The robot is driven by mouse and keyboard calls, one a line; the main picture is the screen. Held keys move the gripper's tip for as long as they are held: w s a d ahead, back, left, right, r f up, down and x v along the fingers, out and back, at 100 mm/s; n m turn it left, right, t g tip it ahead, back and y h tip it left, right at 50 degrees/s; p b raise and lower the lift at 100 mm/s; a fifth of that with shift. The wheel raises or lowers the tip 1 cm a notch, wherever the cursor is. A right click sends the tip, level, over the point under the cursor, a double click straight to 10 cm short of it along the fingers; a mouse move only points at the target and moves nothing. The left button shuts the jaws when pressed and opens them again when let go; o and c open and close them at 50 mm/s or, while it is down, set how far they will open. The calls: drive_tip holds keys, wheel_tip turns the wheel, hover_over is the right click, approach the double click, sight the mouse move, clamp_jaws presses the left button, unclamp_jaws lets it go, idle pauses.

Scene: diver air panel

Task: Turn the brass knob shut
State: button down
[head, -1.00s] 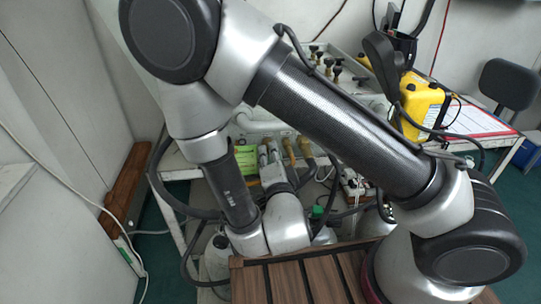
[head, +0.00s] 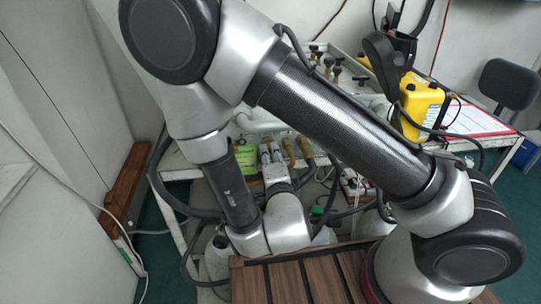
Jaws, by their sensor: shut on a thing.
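My arm arches across the head view, and its wrist is low in front of the panel. My gripper (head: 271,156) is small and far off beyond the wrist, at the front of the grey air panel (head: 298,117). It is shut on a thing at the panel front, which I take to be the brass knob. The knob itself is hidden or too small to make out there, so its angle cannot be told. Several other dark-topped brass valve knobs (head: 337,71) stand on the panel's top face, apart from my gripper.
Yellow hoses (head: 306,150) hang close to the right of my gripper. A green label (head: 246,160) is at its left. A yellow case (head: 421,104) and a red-edged board (head: 476,121) lie to the right. A slatted wooden surface (head: 300,281) is in front.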

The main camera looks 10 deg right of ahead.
drive_tip(key=c, duration=1.3)
unclamp_jaws()
drive_tip(key=s, duration=1.2)
drive_tip(key=shift+r, duration=0.1)
